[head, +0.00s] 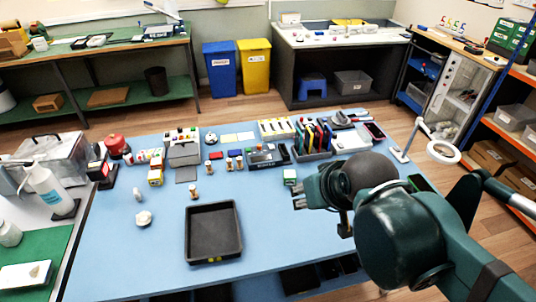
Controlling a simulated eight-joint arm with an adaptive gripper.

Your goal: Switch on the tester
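I cannot tell for certain which device is the tester. A small box with coloured knobs or lamps on top (181,136) stands at the back of the blue table, behind a grey block. A low dark device with small light labels (262,157) lies to its right, near the table's middle. Any switch is too small to make out. My gripper (328,202) is over the right part of the table, apart from both devices. My dark green arm partly hides it, and its finger opening does not show clearly. A small green and white box (290,177) stands just left of it.
A rack of coloured folders (313,135), a phone (375,131) and a ring lamp (443,151) are at the right. Small stamps stand mid-table. The table's front left is clear.

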